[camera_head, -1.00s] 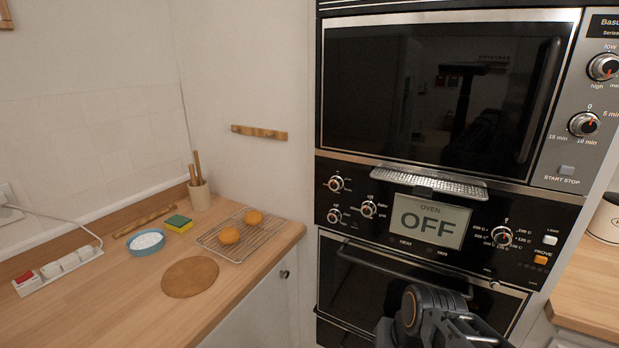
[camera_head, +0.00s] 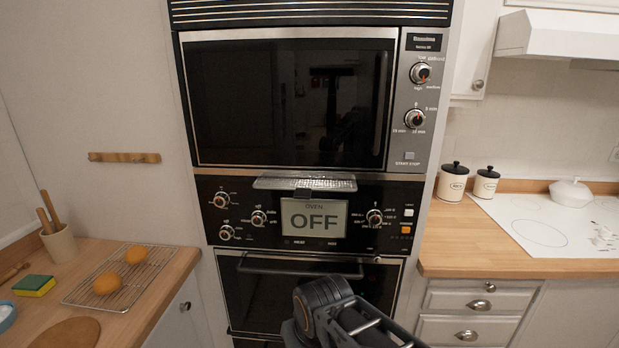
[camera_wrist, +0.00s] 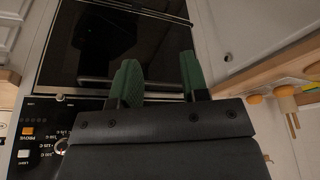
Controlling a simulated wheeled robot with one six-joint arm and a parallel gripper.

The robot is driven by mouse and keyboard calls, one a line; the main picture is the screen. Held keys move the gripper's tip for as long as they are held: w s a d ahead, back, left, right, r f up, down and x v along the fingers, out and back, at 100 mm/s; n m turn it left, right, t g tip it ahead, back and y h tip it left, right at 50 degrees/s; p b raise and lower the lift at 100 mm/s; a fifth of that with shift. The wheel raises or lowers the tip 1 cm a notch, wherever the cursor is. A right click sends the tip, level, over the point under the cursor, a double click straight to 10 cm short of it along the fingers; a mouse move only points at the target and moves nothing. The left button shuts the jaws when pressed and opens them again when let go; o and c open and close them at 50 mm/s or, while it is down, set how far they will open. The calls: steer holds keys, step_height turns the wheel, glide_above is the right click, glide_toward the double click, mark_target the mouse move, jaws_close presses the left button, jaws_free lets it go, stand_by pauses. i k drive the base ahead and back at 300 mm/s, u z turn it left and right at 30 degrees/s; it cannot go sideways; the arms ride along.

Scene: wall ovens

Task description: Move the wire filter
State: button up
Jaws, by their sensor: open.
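The wire filter (camera_head: 304,181) is a silvery mesh panel. It juts out from the strip between the upper oven and the control panel, just above the OFF display (camera_head: 313,218). My gripper (camera_wrist: 158,78) shows in the wrist view with two green-padded fingers apart and nothing between them. Behind them is the dark oven door (camera_wrist: 115,45). In the head view my arm is low in front of the lower oven, below the filter and apart from it. The fingertips are not clear there. I cannot make out the filter in the wrist view.
The left counter holds a wire rack (camera_head: 122,275) with two orange-brown buns, a sponge (camera_head: 34,285) and a utensil pot (camera_head: 60,243). The right counter (camera_head: 450,245) holds canisters (camera_head: 453,183) and a hob. The lower oven's handle bar (camera_head: 300,268) sticks out near my arm.

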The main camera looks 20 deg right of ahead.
mark_target(303, 188)
steer(key=u, duration=2.4)
steer(key=k, duration=0.55)
steer(key=z, duration=0.85)
